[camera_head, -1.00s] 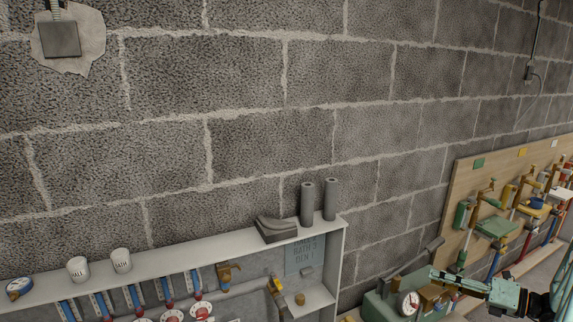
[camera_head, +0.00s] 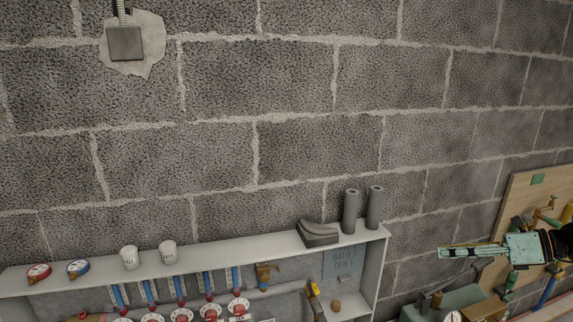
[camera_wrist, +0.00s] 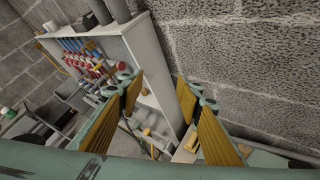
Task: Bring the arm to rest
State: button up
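My gripper (camera_head: 440,252) is at the right of the head view, its teal body and fingers pointing left, in front of the wall and above the green case. In the wrist view my gripper (camera_wrist: 160,90) shows two fingers with yellow ribbed pads spread well apart. Nothing is held between them. The fingers look toward the white cabinet, whose end panel shows between and beyond them in the wrist view. The arm behind the gripper is mostly out of the head view.
A white cabinet (camera_head: 376,262) holds valves and meters; grey cylinders (camera_head: 351,212), two white cups (camera_head: 129,257) and two round gauges (camera_head: 78,268) stand on top. A green case (camera_head: 445,296) is below my gripper. A wooden board (camera_head: 517,192) with taps is at the right.

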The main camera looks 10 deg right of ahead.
jog(key=w+a+r+n+g, duration=0.1)
jog(key=a+r+n+g, duration=0.3)
jog(key=a+r, duration=0.65)
jog(key=s+a+r+n+h+p, duration=0.1)
jog(key=s+a+r+n+h, duration=0.1)
jog(key=s+a+r+n, duration=0.5)
jog(key=s+a+r+n+h, duration=0.3)
jog(key=a+r+n, duration=0.2)
jog(key=a+r, duration=0.45)
jog(key=s+a+r+n+h+p, duration=0.1)
jog(key=s+a+r+n+h, duration=0.1)
jog(key=s+a+r+n, duration=0.6)
jog(key=s+a+f+n+h+b, duration=0.1)
jog(key=s+a+f+n+b, duration=0.1)
jog(key=s+f, duration=0.5)
jog(key=s+a+f+n+h+b, duration=0.1)
jog(key=s+a+f+n, duration=0.3)
jog(key=s, duration=0.9)
notch_tip(320, 180, down, 3)
jog(key=shift+s+a+r+n+g+h+b, duration=0.15)
jog(key=shift+s+n+g+h+b, duration=0.2)
jog(key=shift+n+b, duration=0.55)
jog(key=shift+w, duration=0.1)
